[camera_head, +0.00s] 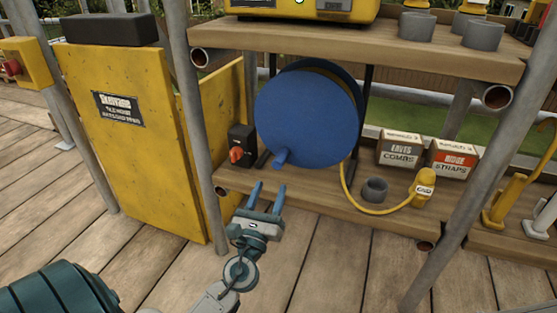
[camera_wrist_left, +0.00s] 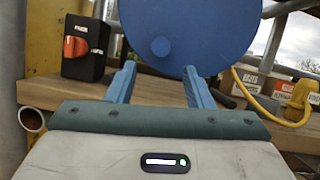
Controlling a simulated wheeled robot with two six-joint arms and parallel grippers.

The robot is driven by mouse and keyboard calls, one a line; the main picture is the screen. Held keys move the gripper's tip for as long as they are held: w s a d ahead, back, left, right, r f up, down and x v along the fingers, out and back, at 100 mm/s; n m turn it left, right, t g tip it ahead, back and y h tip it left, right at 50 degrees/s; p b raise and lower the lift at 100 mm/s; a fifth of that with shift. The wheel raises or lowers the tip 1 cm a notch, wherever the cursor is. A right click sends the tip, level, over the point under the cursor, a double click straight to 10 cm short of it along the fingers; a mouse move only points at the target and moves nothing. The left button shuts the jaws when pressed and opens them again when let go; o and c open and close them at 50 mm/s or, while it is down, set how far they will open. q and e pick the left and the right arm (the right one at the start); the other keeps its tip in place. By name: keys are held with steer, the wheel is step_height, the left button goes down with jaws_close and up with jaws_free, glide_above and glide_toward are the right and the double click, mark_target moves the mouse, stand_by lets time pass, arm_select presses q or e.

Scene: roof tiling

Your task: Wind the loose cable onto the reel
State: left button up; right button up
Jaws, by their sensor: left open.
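The blue reel (camera_head: 308,118) stands upright on the lower shelf, with a blue crank knob (camera_head: 282,158) low on its face. The reel (camera_wrist_left: 190,22) and its knob (camera_wrist_left: 160,46) also show in the left wrist view. The yellow cable (camera_head: 352,200) hangs from the reel's right side and runs along the shelf to a yellow plug (camera_head: 423,189). My left gripper (camera_head: 267,192) is open and empty, in front of and below the knob, fingers pointing at the reel. In the left wrist view its fingertips (camera_wrist_left: 160,72) stand apart below the knob, not touching it. My right gripper is not in view.
A black switch box with a red knob (camera_head: 242,146) stands left of the reel. Scaffold poles (camera_head: 196,110) flank the shelf (camera_head: 330,205). A yellow panel (camera_head: 135,140) stands left.

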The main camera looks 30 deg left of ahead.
mark_target(283, 149)
arm_select(q)
steer(key=p+x, duration=0.1)
steer(key=x, duration=0.9)
steer(key=shift+w+r, duration=0.2)
steer(key=shift+w, duration=0.15)
jaws_close()
